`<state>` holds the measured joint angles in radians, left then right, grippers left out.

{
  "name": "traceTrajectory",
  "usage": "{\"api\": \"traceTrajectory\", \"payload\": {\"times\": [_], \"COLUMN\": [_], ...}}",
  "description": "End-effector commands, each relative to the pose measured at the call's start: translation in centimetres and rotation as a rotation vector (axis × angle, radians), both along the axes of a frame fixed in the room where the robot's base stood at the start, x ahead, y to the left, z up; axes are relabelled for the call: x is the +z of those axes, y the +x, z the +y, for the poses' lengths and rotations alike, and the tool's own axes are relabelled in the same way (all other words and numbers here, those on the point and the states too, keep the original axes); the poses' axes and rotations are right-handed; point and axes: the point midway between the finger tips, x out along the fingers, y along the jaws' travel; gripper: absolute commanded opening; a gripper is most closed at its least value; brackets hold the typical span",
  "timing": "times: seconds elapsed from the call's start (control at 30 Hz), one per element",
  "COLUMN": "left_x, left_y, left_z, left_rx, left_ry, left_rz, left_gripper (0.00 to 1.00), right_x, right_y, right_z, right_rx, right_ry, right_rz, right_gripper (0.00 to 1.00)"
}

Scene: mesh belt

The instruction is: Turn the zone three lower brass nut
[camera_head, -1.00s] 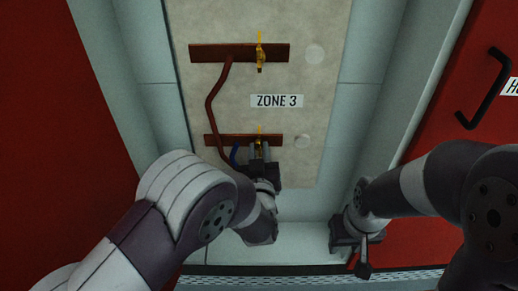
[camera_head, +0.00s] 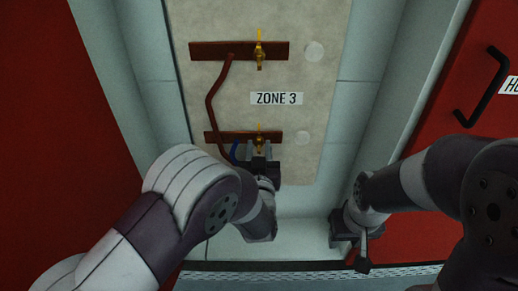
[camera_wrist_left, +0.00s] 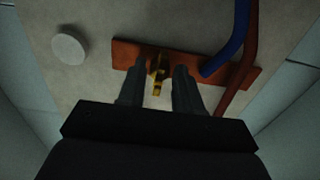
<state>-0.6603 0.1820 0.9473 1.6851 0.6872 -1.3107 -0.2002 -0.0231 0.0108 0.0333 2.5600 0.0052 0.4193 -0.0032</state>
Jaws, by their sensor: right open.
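The lower brass nut (camera_head: 259,142) sits on the lower red-brown bar (camera_head: 220,138) under the "ZONE 3" label (camera_head: 277,99). My left gripper (camera_head: 259,150) is at this nut, with a finger on either side. In the left wrist view the brass nut (camera_wrist_left: 158,72) stands between the fingers of the left gripper (camera_wrist_left: 158,85), with gaps showing on both sides. The left gripper is open. My right gripper (camera_head: 343,238) is open and empty, low at the right of the recess, away from the nuts; its fingertips are hard to make out.
An upper brass fitting (camera_head: 259,52) sits on an upper red-brown bar (camera_head: 215,51). A brown pipe (camera_head: 210,105) runs between the bars, and a blue pipe (camera_head: 235,150) lies just left of my left gripper. Pale walls and red panels (camera_head: 60,130) flank the recess.

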Motion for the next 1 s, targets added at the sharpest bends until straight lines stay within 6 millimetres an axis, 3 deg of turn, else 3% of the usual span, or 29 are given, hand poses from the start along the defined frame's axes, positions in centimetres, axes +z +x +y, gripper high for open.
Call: {"api": "traceTrajectory", "payload": {"times": [0.33, 0.7, 0.83, 1.0], "left_x": [0.1, 0.1, 0.1, 0.1], "left_y": [-1.0, -10.0, -12.0, -12.7], "left_z": [-0.1, -0.2, -0.1, 0.0], "left_rx": [-0.001, -0.006, -0.003, 0.000], "left_ry": [-0.002, 0.000, -0.001, -0.001], "left_rz": [-0.003, -0.001, -0.001, -0.001], "left_gripper": [0.34, 0.34, 0.34, 0.34], "right_x": [0.0, -0.1, -0.1, -0.1], "right_y": [0.0, 0.0, 0.0, 0.0], "right_z": [0.0, 0.0, 0.0, 0.0], "right_rx": [0.000, 0.000, 0.000, 0.000], "right_ry": [0.000, 0.000, 0.000, 0.000], "right_rz": [0.000, 0.000, 0.000, 0.000], "right_gripper": [0.43, 0.43, 0.43, 0.43]}}
